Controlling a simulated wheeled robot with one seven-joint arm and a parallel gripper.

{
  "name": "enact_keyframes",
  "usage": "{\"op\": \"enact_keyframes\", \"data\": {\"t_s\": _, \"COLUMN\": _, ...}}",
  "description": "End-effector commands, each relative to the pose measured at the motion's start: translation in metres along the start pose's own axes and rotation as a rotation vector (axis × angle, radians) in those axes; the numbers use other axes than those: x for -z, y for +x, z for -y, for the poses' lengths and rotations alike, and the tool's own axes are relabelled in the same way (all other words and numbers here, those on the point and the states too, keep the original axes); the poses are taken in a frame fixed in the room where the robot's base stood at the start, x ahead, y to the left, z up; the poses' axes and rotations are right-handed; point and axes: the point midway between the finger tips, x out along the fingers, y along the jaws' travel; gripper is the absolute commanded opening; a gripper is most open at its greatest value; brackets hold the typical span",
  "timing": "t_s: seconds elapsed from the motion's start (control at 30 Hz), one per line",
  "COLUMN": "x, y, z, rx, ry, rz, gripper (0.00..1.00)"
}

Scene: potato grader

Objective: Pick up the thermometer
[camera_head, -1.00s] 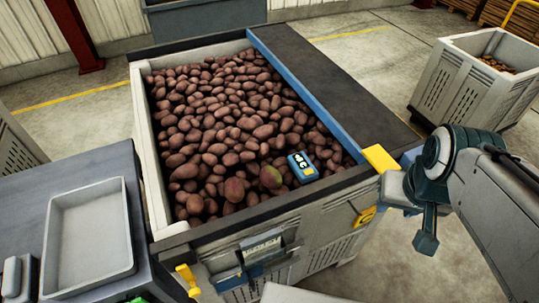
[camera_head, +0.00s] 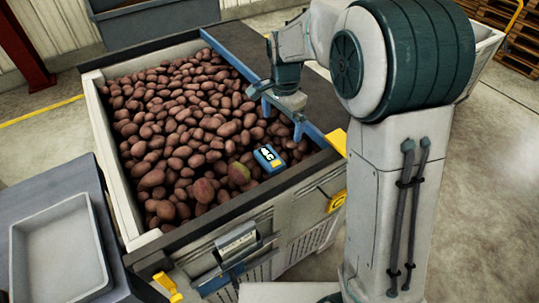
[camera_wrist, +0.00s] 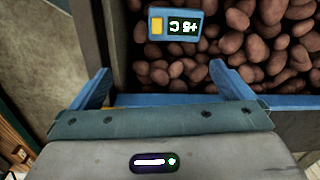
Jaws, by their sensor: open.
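The thermometer (camera_head: 269,159) is a small blue box with a dark display and a yellow patch. It lies on the potatoes near the right front corner of the potato bin. In the wrist view the thermometer (camera_wrist: 175,24) shows at the top, its display reading upside down. My gripper (camera_head: 274,112) is above the bin's right edge, behind and a little right of the thermometer. In the wrist view my gripper (camera_wrist: 160,82) has its two blue fingers wide apart and nothing between them. The thermometer is beyond the fingertips, apart from them.
The bin (camera_head: 107,160) is full of reddish potatoes (camera_head: 180,120), with two greenish ones beside the thermometer. A blue rail (camera_head: 229,62) and a dark belt run along its right side. A grey tray (camera_head: 58,255) sits on a table at the left.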

Motion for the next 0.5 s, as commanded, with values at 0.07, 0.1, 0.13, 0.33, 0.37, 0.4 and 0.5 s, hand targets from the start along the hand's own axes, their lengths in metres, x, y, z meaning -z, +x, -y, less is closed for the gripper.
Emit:
{"op": "enact_keyframes", "data": {"t_s": 0.07, "x": -0.002, "y": 0.015, "z": 0.017, "rx": -0.017, "ry": 0.049, "rz": 0.005, "gripper": 1.0}}
{"op": "enact_keyframes", "data": {"t_s": 0.1, "x": -0.002, "y": 0.019, "z": 0.023, "rx": -0.022, "ry": 0.071, "rz": 0.006, "gripper": 1.0}}
{"op": "enact_keyframes", "data": {"t_s": 0.13, "x": -0.003, "y": 0.023, "z": 0.027, "rx": -0.026, "ry": 0.085, "rz": 0.007, "gripper": 1.0}}
{"op": "enact_keyframes", "data": {"t_s": 0.33, "x": -0.004, "y": 0.041, "z": 0.037, "rx": -0.038, "ry": 0.13, "rz": 0.009, "gripper": 1.0}}
{"op": "enact_keyframes", "data": {"t_s": 0.37, "x": -0.004, "y": 0.045, "z": 0.037, "rx": -0.04, "ry": 0.132, "rz": 0.009, "gripper": 1.0}}
{"op": "enact_keyframes", "data": {"t_s": 0.4, "x": -0.004, "y": 0.052, "z": 0.037, "rx": -0.04, "ry": 0.133, "rz": 0.009, "gripper": 1.0}}
{"op": "enact_keyframes", "data": {"t_s": 0.5, "x": -0.005, "y": 0.073, "z": 0.035, "rx": -0.042, "ry": 0.133, "rz": 0.01, "gripper": 1.0}}
